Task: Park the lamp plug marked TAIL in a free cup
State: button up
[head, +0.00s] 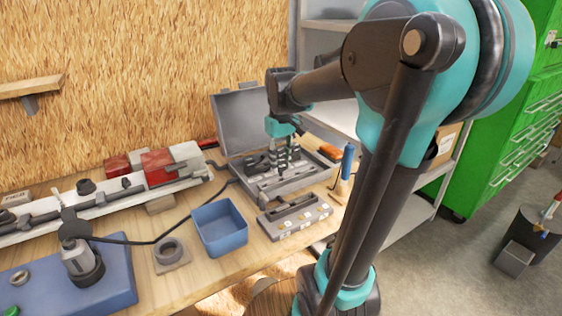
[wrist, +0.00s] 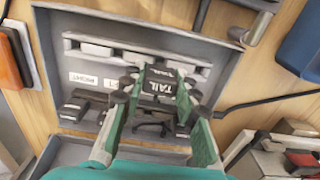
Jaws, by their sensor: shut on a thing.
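The lamp plug, a dark block with a white TAIL label, sits between my fingertips in the wrist view (wrist: 158,85). My gripper (wrist: 157,95) is shut on it, and its green fingers flank the plug. In the head view my gripper (head: 283,158) is over the open grey case (head: 285,188). I cannot tell whether the plug touches the case. Other dark plugs (wrist: 82,106) lie left of it in the case, beside white labels, one reading RIGHT (wrist: 83,79). A pale bar (wrist: 130,53) runs along one case wall. Any free cup is hard to make out.
A grey block with several small labels (head: 295,215) stands in front of the case. A blue bin (head: 219,228) and a square ring piece (head: 171,253) are left of it. A black cable (head: 150,242) crosses the bench to the case. A blue-handled tool (head: 347,162) stands right.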

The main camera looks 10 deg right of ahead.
jog(key=shift+f, duration=0.35)
jog(key=shift+f, duration=0.1)
jog(key=shift+f, duration=0.5)
jog(key=shift+f, duration=0.45)
dwell(0.8)
jog(key=o, duration=1.4)
jog(key=shift+r, duration=3.5)
